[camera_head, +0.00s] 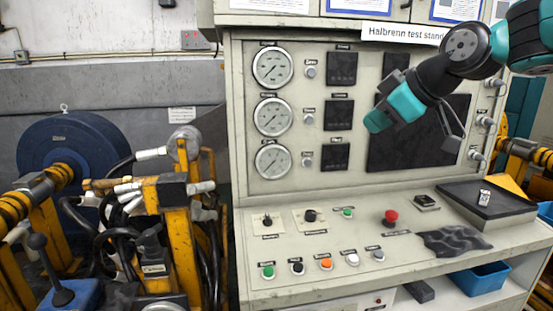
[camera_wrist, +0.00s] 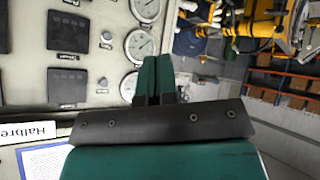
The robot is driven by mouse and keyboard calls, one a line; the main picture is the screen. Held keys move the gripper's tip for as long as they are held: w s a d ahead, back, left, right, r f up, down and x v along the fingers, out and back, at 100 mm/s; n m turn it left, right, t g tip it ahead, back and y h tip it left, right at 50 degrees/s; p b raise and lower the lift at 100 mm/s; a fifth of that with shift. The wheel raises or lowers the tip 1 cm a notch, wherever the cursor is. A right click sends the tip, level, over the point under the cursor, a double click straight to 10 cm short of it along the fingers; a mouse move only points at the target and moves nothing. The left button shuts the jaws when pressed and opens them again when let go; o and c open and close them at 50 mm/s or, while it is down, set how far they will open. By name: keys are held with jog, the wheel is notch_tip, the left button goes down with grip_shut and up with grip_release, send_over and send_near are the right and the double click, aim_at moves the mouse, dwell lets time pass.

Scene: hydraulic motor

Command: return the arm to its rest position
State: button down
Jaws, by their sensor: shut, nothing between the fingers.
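My gripper (camera_head: 376,121) is raised in front of the test stand's upright panel in the head view, to the right of the gauges. Its teal fingertips point left and down. In the wrist view my gripper (camera_wrist: 154,62) shows its two teal fingers side by side and pressed together, with nothing between them. It is apart from the panel (camera_head: 228,120) and above the sloping console (camera_head: 330,268). My arm reaches in from the upper right of the head view.
The console carries a red mushroom button (camera_head: 390,216), several small buttons, a dark cloth (camera_head: 455,242) and a black tray (camera_head: 470,209). A blue bin (camera_head: 480,278) sits below. Yellow hydraulic machinery (camera_head: 176,230) stands at left. Air above the console is clear.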

jog(key=s+a+f+m+g, duration=0.1)
jog(key=s+f+g, duration=0.1)
jog(key=s+f, duration=0.3)
jog(key=s+a+f+m+g+h, duration=0.1)
jog(key=s+f, duration=0.4)
jog(key=s, duration=0.9)
jog(key=s+a+f+m+g, duration=0.1)
jog(key=s+f+m+g, duration=0.2)
jog(key=s, duration=0.7)
notch_tip(320, 180, down, 2)
jog(key=shift+s+a+f+g+h, duration=0.2)
jog(key=shift+s+g+h, duration=0.1)
jog(key=shift+g, duration=0.6)
jog(key=shift+w, duration=0.1)
